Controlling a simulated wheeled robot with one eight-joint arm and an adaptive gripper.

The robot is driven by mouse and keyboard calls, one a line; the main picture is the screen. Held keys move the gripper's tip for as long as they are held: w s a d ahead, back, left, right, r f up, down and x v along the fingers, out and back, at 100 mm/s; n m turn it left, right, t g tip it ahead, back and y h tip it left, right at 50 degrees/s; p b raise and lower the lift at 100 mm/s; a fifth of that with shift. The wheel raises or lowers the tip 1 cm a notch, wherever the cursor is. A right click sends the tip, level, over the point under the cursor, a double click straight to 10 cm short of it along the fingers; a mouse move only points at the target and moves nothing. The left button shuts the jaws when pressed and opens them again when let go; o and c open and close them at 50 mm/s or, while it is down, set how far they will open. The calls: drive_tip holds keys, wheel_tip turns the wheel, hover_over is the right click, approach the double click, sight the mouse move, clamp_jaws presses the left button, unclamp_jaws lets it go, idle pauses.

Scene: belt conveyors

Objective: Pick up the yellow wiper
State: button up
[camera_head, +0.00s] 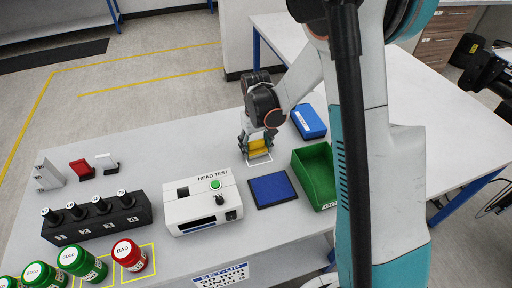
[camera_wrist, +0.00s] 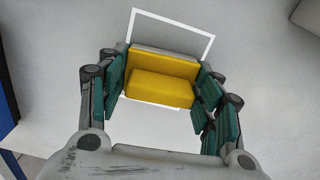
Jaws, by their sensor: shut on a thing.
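The yellow wiper (camera_wrist: 162,78) is a yellow block with a grey strip along its far edge. In the wrist view it sits between the two green-padded fingers of my gripper (camera_wrist: 165,95), which are shut on its ends. A white outlined rectangle on the table shows around and behind it. In the head view the yellow wiper (camera_head: 259,147) is at the table's far side, under my gripper (camera_head: 258,140), partly covered by the fingers. I cannot tell whether it touches the table.
Nearby are a blue mat (camera_head: 272,190), a green bin (camera_head: 315,177) and a blue box (camera_head: 309,122). The white HEAD TEST device (camera_head: 203,204) stands to the left. A black numbered rack (camera_head: 98,221) and green and red canisters are further left. The table between rack and wiper is partly clear.

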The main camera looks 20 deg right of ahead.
sight(256, 141)
wheel_tip(256, 141, up, 20)
drive_tip(key=p, duration=0.5)
